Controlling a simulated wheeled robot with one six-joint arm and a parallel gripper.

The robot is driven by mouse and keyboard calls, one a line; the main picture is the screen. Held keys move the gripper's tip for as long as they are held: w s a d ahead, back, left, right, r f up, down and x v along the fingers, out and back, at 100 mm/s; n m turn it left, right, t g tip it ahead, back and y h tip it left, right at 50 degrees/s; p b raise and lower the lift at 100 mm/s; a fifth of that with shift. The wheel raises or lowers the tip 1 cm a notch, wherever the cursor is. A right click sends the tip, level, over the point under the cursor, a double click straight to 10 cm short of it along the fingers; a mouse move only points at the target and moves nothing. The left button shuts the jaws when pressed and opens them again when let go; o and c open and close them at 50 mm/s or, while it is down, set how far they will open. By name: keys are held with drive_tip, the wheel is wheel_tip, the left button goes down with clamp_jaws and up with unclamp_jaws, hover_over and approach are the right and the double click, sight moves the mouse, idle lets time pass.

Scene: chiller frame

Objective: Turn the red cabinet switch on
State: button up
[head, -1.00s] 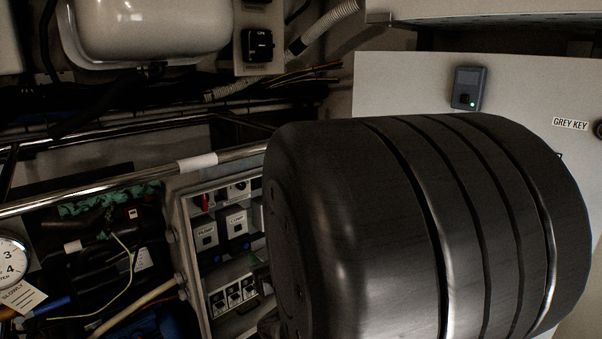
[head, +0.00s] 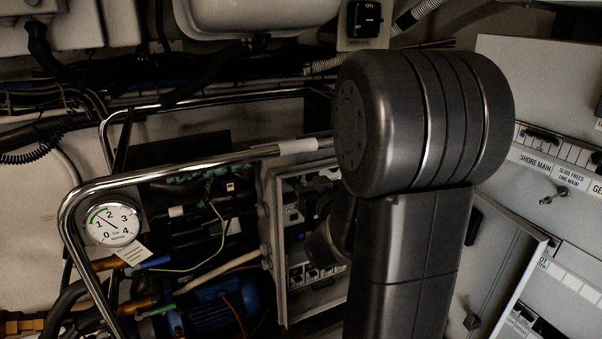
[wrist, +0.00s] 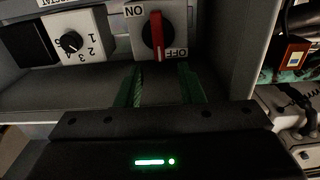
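The red switch (wrist: 156,36) is a narrow red handle on a black round base on a light square plate, at the top centre of the wrist view. The handle stands upright in that picture, its lower end beside the OFF label (wrist: 174,53); the ON label (wrist: 134,11) is at upper left. My gripper (wrist: 161,80) is open, its green-padded fingers apart and empty, just short of the handle and lined up with it. In the head view the switch is hidden behind my arm, which reaches to the open grey cabinet (head: 267,230).
A numbered rotary knob (wrist: 71,42) sits left of the switch in the wrist view. In the head view a chrome rail (head: 200,167) runs in front of the cabinet. A pressure gauge (head: 110,224) and a blue motor (head: 212,308) are on the left.

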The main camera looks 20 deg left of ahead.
drive_tip(key=shift+x, duration=1.85)
clamp_jaws()
drive_tip(key=shift+w+d+f+m+b, duration=0.35)
drive_tip(key=shift+f+m, duration=0.1)
drive_tip(key=shift+m, duration=2.55)
drive_tip(key=shift+w+d+f+m+b, duration=0.3)
drive_tip(key=shift+f+m, duration=0.1)
drive_tip(key=shift+m, duration=2.6)
drive_tip(key=shift+w+d+f+m+b, duration=0.2)
drive_tip(key=shift+w+f+m+b, duration=0.2)
drive_tip(key=shift+m, duration=2.6)
drive_tip(key=shift+f, duration=0.1)
